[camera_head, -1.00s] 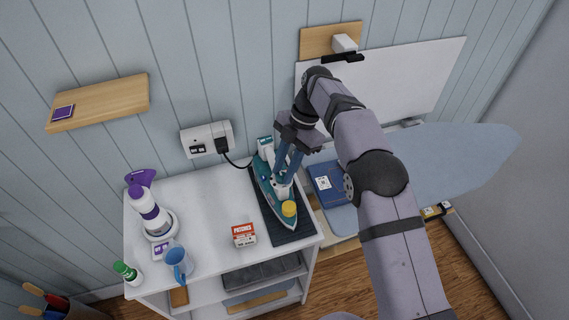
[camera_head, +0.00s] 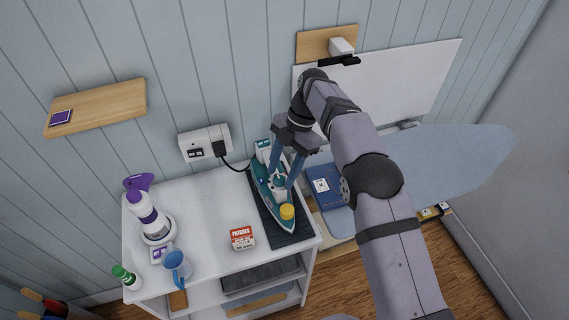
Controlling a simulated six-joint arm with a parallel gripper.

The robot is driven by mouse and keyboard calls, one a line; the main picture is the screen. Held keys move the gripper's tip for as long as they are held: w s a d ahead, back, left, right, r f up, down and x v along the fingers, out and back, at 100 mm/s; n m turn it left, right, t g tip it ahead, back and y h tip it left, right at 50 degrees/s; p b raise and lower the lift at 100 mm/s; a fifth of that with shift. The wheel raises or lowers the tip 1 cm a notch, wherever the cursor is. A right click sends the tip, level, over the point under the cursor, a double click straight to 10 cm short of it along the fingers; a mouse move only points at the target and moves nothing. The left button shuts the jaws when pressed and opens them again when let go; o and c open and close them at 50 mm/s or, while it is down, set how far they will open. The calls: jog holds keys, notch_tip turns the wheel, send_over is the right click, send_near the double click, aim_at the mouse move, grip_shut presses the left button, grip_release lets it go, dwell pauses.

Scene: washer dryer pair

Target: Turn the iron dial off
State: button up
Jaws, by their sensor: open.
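The teal and white iron (camera_head: 262,193) lies on a dark ribbed mat (camera_head: 296,233) at the right side of the white cabinet top. A yellow round part (camera_head: 287,211) sits near the iron's front end. A small light part, perhaps the dial (camera_head: 279,182), shows on the iron between my fingers, but its marking is too small to read. My gripper (camera_head: 282,176) points down over the middle of the iron, its two blue fingers spread to either side of that part. I cannot tell whether the fingers touch the iron.
A wall socket (camera_head: 205,142) with a plugged black cord is behind. The ironing board (camera_head: 449,165) is at right.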

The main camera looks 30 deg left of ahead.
jog(key=shift+b+v, duration=0.35)
jog(key=shift+v, duration=0.7)
jog(key=p+v, duration=0.5)
jog(key=shift+w, duration=0.1)
